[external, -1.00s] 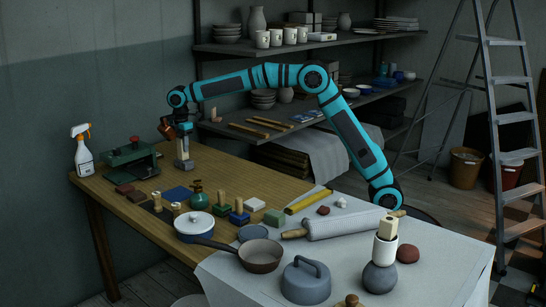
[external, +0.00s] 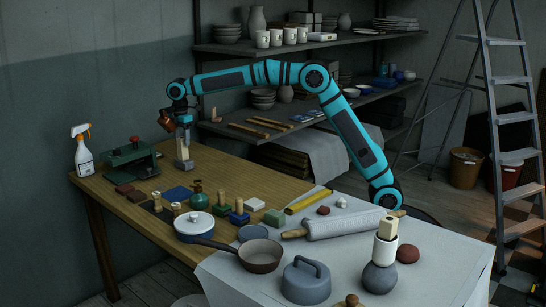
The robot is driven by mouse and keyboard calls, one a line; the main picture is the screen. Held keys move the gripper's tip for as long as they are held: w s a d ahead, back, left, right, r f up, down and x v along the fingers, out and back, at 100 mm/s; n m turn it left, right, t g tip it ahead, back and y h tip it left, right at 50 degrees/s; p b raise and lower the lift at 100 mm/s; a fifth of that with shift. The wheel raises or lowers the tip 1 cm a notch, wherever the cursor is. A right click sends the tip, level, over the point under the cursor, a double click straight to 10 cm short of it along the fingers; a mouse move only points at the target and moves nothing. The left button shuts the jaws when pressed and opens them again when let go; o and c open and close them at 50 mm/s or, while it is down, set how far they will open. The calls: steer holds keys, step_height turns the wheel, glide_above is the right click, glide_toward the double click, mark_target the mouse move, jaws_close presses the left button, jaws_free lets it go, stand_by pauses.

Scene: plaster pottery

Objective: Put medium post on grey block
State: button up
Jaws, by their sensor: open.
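The grey block (external: 185,165) sits on the wooden table near its far edge, right of the green press. A pale wooden post (external: 184,149), which I take for the medium post, stands upright on top of the block. My gripper (external: 184,138) is open, pointing down at the post's upper end. Whether the fingers touch the post is too small to tell.
A green press (external: 128,158) and a spray bottle (external: 83,151) stand to the left. Coloured blocks with short posts, a lidded white pot (external: 194,223) and a pan (external: 260,255) crowd the front. The table right of the grey block is clear.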

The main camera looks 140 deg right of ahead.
step_height(320, 180, up, 9)
steer(key=shift+f, duration=0.1)
steer(key=shift+w+a, duration=0.1)
stand_by(0.3)
steer(key=w+a+r+t+h, duration=0.1)
steer(key=w+a+r+t, duration=0.3)
steer(key=a, duration=0.6)
steer(key=w+a+r+g+h, duration=0.1)
steer(key=w+a+r+h, duration=0.1)
steer(key=a+r, duration=0.6)
steer(key=s+a+r+t, duration=0.1)
steer(key=a+r+t, duration=0.15)
steer(key=a, duration=0.85)
steer(key=s+a+r+t, duration=0.1)
steer(key=a+r+t, duration=0.15)
steer(key=a, duration=0.85)
steer(key=s+a+r+t, duration=0.2)
steer(key=s+a, duration=0.3)
steer(key=a, duration=0.7)
steer(key=s+a+f+t+y, duration=0.3)
steer(key=s+a+t, duration=0.4)
steer(key=s+a, duration=1.1)
steer(key=shift+s+a, duration=0.15)
steer(key=shift+s, duration=0.4)
